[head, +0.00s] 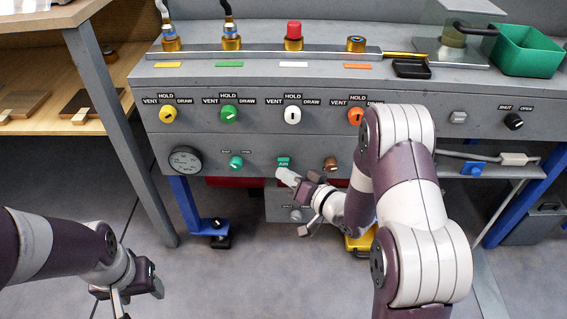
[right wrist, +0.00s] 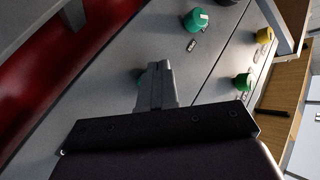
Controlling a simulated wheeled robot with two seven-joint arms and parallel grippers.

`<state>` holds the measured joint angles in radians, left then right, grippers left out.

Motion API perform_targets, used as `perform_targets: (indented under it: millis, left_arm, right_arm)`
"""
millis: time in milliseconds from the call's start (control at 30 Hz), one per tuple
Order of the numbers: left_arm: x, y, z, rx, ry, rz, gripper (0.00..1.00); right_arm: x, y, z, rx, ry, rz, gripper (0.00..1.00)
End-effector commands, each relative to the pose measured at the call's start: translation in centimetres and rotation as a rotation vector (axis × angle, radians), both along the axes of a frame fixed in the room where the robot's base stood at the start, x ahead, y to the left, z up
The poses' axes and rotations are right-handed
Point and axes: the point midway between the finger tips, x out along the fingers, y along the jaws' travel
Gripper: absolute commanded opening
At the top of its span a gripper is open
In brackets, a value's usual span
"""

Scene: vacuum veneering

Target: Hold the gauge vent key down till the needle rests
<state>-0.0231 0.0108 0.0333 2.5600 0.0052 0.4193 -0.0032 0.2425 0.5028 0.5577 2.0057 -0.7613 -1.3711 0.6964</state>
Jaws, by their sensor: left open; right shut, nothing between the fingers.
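A green key (head: 283,161) with small white lettering sits on the lower front panel, right of the round dark-faced gauge (head: 185,161). The gauge's needle is too small to read. My right gripper (head: 287,177) is shut and empty, its fingertips at or just in front of the key's lower edge. My left gripper (head: 122,300) is open and empty, low over the floor at bottom left.
A small teal knob (head: 236,162) and a brown knob (head: 330,163) flank the key. Yellow (head: 168,114), green (head: 229,112), white (head: 292,114) and orange (head: 356,116) valve knobs line the panel above. A green bin (head: 527,50) stands top right. Floor at left is clear.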

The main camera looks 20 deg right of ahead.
Motion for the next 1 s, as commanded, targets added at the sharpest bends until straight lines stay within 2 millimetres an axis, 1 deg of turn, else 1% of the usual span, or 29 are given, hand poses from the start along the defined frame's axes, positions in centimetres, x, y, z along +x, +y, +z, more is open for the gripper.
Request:
perform_targets:
  millis: [133, 533, 1000]
  left_arm:
    - [0.0, 0.0, 0.3, 0.0, 0.0, 0.0, 0.59]
    - [0.0, 0.0, 0.27, 0.0, 0.0, 0.0, 0.59]
    - [0.0, 0.0, 0.4, 0.0, 0.0, 0.0, 0.59]
  right_arm:
    - [0.47, -0.15, 0.11, -0.001, -0.001, 0.0, 0.0]
    - [0.54, -0.17, 0.05, -0.001, -0.001, 0.0, 0.0]
    - [1.09, -0.32, 0.05, -0.001, 0.0, 0.0, 0.0]
